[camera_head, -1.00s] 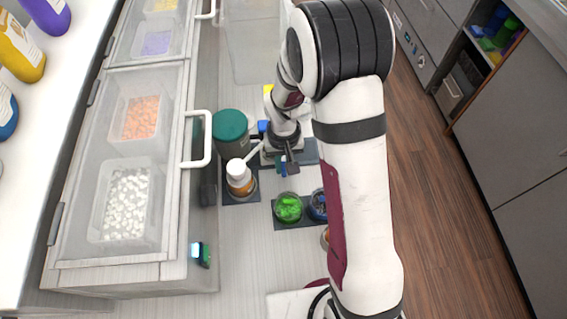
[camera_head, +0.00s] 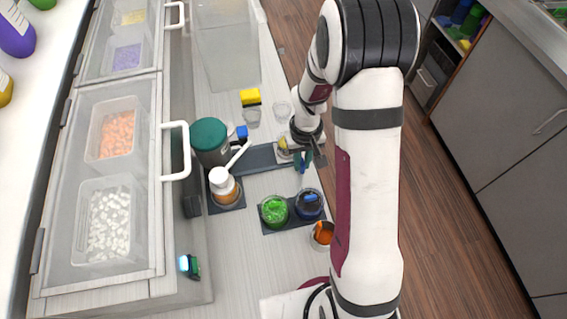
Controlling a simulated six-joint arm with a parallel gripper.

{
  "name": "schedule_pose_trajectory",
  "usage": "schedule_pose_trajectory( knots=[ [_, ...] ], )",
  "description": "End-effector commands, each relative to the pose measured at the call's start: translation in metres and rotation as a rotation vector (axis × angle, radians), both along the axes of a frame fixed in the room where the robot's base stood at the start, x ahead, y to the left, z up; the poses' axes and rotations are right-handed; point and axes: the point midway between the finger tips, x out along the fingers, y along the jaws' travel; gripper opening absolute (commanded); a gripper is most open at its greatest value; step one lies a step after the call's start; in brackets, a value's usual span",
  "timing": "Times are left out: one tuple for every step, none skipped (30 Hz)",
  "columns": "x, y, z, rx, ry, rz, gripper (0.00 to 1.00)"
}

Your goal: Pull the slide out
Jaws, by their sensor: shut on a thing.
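The cup sealer (camera_head: 211,143) stands left of centre, with a dark grey body, a green round top and a white lever handle (camera_head: 238,155). A dark blue-grey rail (camera_head: 258,158) runs from its base to the right and is bare along most of its length. The slide (camera_head: 281,157), a pale plate, is at the rail's right end, well away from the sealer body. My gripper (camera_head: 305,161) is at the slide's right side and shut on it. The arm and wrist partly hide the slide and the jaw contact.
A lidded topping cabinet (camera_head: 100,277) is left.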

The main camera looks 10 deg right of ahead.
Motion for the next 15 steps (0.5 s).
schedule_pose_trajectory(
  knots=[
    [0.0009, -0.0032, 0.0005, -0.001, -0.003, 0.001, 0.0],
    [0.0008, -0.0042, 0.0005, -0.002, -0.003, 0.002, 0.0],
    [0.0008, -0.0049, 0.0005, -0.002, -0.003, 0.003, 0.0],
    [0.0008, -0.0052, 0.0005, -0.002, -0.004, 0.003, 0.0],
    [0.0008, -0.0053, 0.0005, -0.003, -0.004, 0.003, 0.0],
    [0.0008, -0.0055, 0.0005, -0.003, -0.004, 0.003, 0.0],
    [0.0008, -0.0057, 0.0005, -0.003, -0.004, 0.003, 0.0],
    [0.0008, -0.0058, 0.0005, -0.003, -0.004, 0.003, 0.0],
    [0.0008, -0.006, 0.0004, -0.004, -0.004, 0.003, 0.0],
    [0.0008, -0.0062, 0.0004, -0.004, -0.004, 0.003, 0.22],
    [0.0008, -0.0062, 0.0004, -0.004, -0.004, 0.002, 0.27],
    [0.0007, -0.0061, 0.0004, -0.004, -0.004, 0.002, 0.34],
    [0.0007, -0.0058, 0.0004, -0.003, -0.003, 0.002, 0.4],
    [0.0006, -0.0056, 0.0003, -0.003, -0.003, 0.002, 0.45],
    [0.0005, -0.0053, 0.0003, -0.003, -0.003, 0.002, 0.46]
  ],
)
